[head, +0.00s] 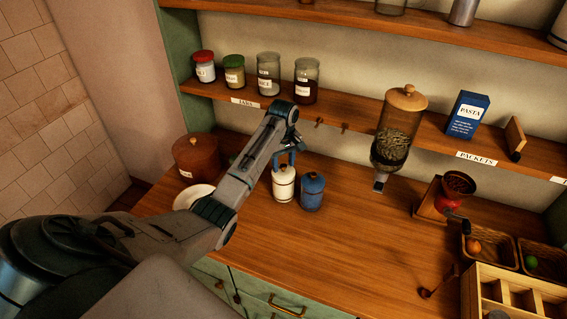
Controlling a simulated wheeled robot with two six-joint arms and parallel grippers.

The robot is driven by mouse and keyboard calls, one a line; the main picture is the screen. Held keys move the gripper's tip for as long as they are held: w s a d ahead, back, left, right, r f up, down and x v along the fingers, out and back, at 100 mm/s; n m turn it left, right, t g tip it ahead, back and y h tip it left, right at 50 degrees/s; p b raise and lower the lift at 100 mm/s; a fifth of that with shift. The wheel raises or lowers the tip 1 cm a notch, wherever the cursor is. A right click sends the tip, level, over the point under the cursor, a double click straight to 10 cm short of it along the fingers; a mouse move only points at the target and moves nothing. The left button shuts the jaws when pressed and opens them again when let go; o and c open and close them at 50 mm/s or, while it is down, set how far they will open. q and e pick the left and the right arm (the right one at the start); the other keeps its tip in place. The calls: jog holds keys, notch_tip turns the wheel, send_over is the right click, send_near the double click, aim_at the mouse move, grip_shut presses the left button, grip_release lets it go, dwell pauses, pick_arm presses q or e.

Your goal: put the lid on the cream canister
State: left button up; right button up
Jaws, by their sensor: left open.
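The cream canister (284,188) stands upright on the wooden counter, left of and close beside a blue canister (312,192). A cream top piece, apparently its lid (284,172), sits level at the canister's upper end, with a dark line below it. My left gripper (285,163) points down right over the cream canister. Its blue fingers are open, one on each side of the top's centre. The fingers partly hide the top, so I cannot tell whether they touch it. My right gripper is not in view.
A brown round container (197,158) and a white plate (193,196) lie left, near my arm. A glass dispenser (393,135) hangs from the shelf at right. A red grinder (445,197) and a wooden divided box (512,294) stand further right. The counter's front middle is clear.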

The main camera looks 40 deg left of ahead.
pick_arm(q)
jog(key=shift+r, duration=2)
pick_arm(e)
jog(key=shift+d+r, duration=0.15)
